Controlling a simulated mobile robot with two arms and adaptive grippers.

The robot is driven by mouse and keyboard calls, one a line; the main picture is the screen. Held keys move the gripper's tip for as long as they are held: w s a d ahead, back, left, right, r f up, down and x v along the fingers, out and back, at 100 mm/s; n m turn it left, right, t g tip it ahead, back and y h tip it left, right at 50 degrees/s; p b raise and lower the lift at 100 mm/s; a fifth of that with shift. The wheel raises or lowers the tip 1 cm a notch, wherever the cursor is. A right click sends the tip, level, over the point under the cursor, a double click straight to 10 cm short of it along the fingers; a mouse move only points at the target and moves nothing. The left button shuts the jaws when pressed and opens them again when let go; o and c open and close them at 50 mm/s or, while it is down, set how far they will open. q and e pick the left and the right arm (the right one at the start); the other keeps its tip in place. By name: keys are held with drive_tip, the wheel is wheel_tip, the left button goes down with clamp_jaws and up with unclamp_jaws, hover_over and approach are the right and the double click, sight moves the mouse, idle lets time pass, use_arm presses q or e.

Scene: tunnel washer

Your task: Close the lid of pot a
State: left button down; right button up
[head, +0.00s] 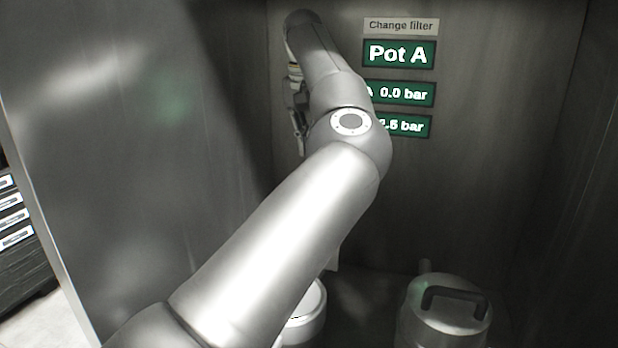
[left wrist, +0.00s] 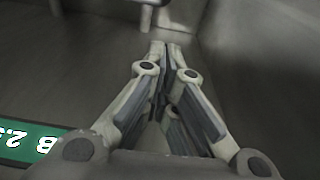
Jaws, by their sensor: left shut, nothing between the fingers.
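My left gripper (head: 299,135) hangs by the back wall, left of the green signs, partly hidden by my own arm. In the left wrist view its fingers (left wrist: 168,48) are shut with nothing between them. A pot with a round lid and dark handle (head: 450,308) stands at the bottom right, its lid seated on top. A second round, pale-topped pot (head: 306,308) stands at the bottom centre, mostly hidden behind my arm; I cannot tell how its lid stands. Neither pot carries a readable label. My right gripper is not in view.
A "Pot A" sign (head: 398,54) is on the back wall, with pressure signs below it (head: 408,93) partly covered by my arm. A metal side panel (head: 120,130) stands close on the left. In the left wrist view, a grey fitting (left wrist: 147,14) lies beyond the fingertips.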

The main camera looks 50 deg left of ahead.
use_arm(q)
wheel_tip(320, 180, down, 10)
drive_tip(key=r+p, duration=0.1)
drive_tip(key=p, duration=0.1)
drive_tip(key=s, duration=0.1)
drive_tip(key=s+d, duration=0.1)
drive_tip(key=shift+s+d+r+p, duration=0.3)
drive_tip(key=shift+s+r+p, duration=0.1)
drive_tip(key=shift+f, duration=0.1)
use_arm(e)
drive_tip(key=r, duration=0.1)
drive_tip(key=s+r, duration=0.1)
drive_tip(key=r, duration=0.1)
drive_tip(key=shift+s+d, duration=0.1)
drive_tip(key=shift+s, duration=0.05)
use_arm(q)
drive_tip(key=shift+s, duration=0.15)
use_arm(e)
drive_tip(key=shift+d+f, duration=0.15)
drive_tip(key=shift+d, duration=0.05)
